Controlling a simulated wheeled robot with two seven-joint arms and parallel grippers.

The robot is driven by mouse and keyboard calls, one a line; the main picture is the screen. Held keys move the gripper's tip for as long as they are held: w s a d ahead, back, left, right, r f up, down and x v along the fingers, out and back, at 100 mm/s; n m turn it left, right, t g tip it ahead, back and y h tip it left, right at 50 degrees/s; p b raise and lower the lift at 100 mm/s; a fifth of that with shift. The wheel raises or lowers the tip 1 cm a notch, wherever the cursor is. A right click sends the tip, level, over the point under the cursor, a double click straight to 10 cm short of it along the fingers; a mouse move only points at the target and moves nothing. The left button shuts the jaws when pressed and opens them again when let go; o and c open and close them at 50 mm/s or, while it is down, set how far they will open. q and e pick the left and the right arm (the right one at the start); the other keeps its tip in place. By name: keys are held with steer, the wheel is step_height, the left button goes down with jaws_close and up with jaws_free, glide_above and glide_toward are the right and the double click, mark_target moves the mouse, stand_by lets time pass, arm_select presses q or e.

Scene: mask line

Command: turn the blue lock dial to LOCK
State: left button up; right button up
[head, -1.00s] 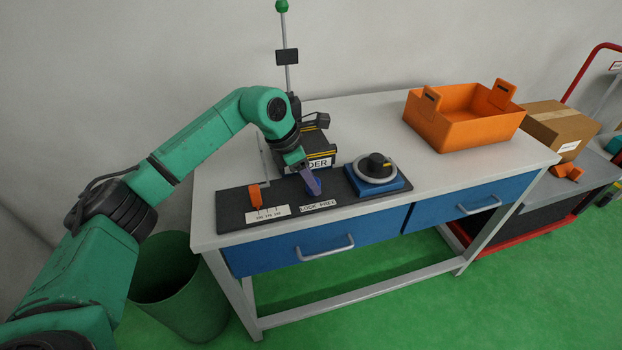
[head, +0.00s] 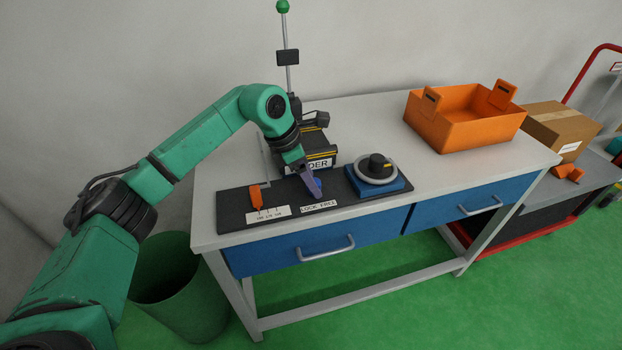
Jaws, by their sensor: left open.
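The blue lock dial (head: 318,182) is on the dark panel (head: 234,205) at the front left of the bench, behind a white label reading LOCK and FREE (head: 319,206). Only a small blue part of it shows at the right of my fingers, so its pointing direction cannot be told. My left gripper (head: 314,192) reaches down at the dial, with its jaws open. Whether the fingers touch the dial is unclear. My right gripper is not in view.
An orange lever (head: 257,197) stands left of the dial, and a black knob on a blue base (head: 377,186) stands right. Behind is a black machine (head: 312,150). An orange bin (head: 463,130) sits farther right. The bench between is clear.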

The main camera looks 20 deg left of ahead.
arm_select(q)
steer(key=v, duration=1.4)
steer(key=shift+s, duration=0.1)
